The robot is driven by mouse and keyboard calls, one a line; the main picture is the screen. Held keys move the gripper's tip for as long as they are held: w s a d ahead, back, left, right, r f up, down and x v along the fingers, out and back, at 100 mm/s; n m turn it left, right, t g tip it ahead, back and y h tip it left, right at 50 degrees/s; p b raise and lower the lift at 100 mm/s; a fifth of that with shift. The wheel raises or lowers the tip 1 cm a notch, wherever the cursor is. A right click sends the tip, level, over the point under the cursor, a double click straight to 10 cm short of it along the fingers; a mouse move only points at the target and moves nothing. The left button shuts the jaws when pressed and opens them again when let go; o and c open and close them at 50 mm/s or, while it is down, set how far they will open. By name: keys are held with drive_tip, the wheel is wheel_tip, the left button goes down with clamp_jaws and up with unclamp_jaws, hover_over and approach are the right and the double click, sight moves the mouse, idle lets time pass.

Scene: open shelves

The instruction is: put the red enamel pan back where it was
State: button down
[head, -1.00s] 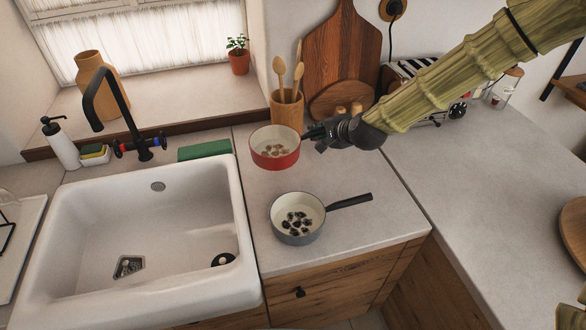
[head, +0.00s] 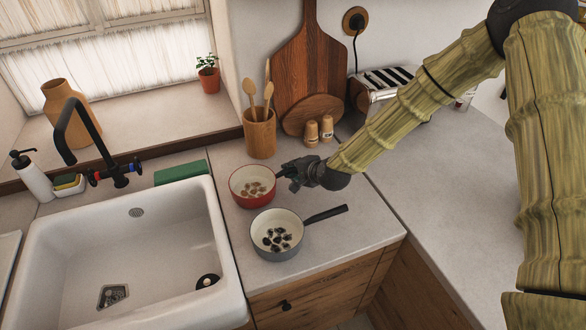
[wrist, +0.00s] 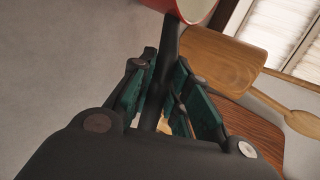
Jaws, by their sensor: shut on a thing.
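The red enamel pan (head: 240,200) has a cream inside with several small brown pieces in it. It is level, behind the grey pan (head: 277,248) at the sink's right; I cannot tell whether its base touches the counter. My gripper (head: 287,172) is at the pan's right and shut on its handle. In the wrist view the dark handle (wrist: 168,65) runs between the fingers of my gripper (wrist: 165,90), and part of the red pan's wall (wrist: 170,6) shows at the top edge.
The grey pan holds several dark pieces, its handle pointing right. A wooden utensil pot (head: 260,138) stands just behind the red pan, with cutting boards (head: 310,60) and two shakers (head: 318,131) nearby. The sink (head: 130,250) and green sponge (head: 181,172) are left. The right counter (head: 445,180) is clear.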

drive_tip(key=shift+f, duration=0.45)
drive_tip(key=c, duration=1.4)
unclamp_jaws()
drive_tip(key=shift+o, duration=0.2)
drive_tip(key=b+v, duration=0.3)
drive_tip(key=v, duration=0.9)
drive_tip(key=shift+b, duration=0.4)
